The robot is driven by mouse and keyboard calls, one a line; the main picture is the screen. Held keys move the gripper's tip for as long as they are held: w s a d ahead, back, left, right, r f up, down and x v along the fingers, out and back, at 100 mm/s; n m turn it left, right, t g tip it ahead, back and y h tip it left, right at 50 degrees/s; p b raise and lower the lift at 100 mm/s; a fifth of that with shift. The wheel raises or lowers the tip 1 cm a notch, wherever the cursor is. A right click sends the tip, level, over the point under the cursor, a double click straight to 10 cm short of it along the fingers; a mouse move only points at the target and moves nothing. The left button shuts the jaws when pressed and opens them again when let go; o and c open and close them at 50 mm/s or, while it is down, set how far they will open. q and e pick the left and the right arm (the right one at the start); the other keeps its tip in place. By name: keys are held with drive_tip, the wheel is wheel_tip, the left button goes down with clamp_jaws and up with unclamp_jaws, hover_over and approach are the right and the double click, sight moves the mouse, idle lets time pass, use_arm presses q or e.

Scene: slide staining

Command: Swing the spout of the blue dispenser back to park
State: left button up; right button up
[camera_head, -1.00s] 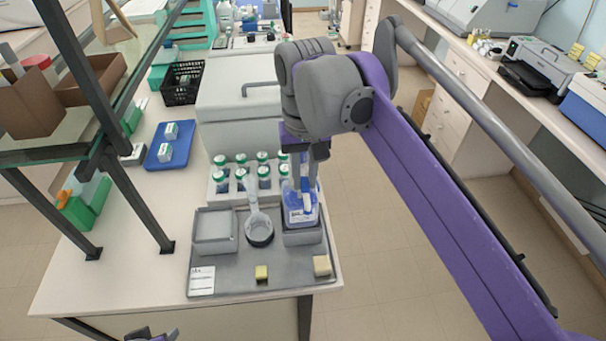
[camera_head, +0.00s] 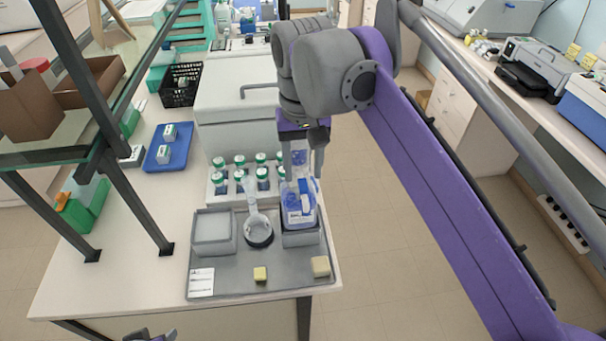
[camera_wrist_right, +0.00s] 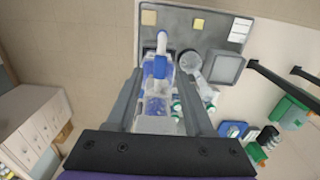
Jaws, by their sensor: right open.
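The blue dispenser (camera_head: 298,212) is a clear bottle with blue contents and a blue and white top. It stands upright in a grey holder (camera_head: 302,238) at the right of the grey tray. In the wrist view the dispenser (camera_wrist_right: 157,104) shows between my fingers, its white spout (camera_wrist_right: 162,40) pointing up the picture toward the tray's edge with the sponge blocks. My right gripper (camera_head: 304,165) is open, above and around the dispenser's upper part; I cannot tell whether a finger touches it.
Several green-capped jars (camera_head: 240,175) stand behind. Two sponge blocks (camera_head: 260,274) lie at the tray's front. A shelf frame (camera_head: 135,200) stands left.

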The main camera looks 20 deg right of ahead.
sight(303, 184)
use_arm(q)
drive_tip(key=shift+w+r+p, duration=0.4)
drive_tip(key=shift+r, duration=0.3)
use_arm(e)
wheel_tip(303, 184, up, 8)
use_arm(q)
drive_tip(key=shift+s, duration=0.1)
use_arm(e)
drive_tip(key=shift+f, duration=0.15)
